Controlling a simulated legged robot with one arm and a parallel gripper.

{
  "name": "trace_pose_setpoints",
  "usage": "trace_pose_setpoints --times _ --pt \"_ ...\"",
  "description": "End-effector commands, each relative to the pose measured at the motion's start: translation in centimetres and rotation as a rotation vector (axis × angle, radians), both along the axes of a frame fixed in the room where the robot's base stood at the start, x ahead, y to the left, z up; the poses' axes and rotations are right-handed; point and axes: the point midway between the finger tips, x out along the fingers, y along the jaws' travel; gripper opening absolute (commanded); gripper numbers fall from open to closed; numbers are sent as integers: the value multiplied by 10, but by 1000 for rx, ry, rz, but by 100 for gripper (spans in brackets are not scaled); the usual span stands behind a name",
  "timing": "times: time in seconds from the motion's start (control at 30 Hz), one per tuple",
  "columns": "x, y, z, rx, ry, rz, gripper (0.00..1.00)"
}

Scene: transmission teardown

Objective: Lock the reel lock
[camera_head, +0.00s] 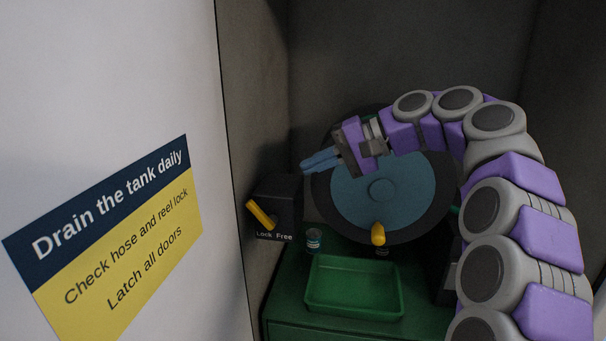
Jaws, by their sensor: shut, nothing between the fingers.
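The reel lock is a dark box (278,200) on the left wall of the recess, marked "Lock Free" along its lower edge. Its yellow lever (261,213) is tilted, with its upper end to the left. The hose reel (345,193) is a large blue disc with a black rim and a yellow handle (378,234) low on its face. My gripper (304,164) is shut and empty. It points left, in front of the reel's upper left part in the picture, above and right of the lock box and apart from the lever.
A green tray (313,310) sits on a green cabinet top (290,310) below the reel. A small dark container (314,240) stands behind the tray. A white panel with a warning sign (120,235) fills the left side. My arm covers the right.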

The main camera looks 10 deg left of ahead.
Motion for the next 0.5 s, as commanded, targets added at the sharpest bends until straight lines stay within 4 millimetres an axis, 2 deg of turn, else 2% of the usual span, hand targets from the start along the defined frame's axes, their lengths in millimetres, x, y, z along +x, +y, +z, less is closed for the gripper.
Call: trace_pose_setpoints --times 0.2,0.5 --pt "-2 -8 8 0 -3 -1 0" --pt "-2 -11 9 1 -2 0 0"
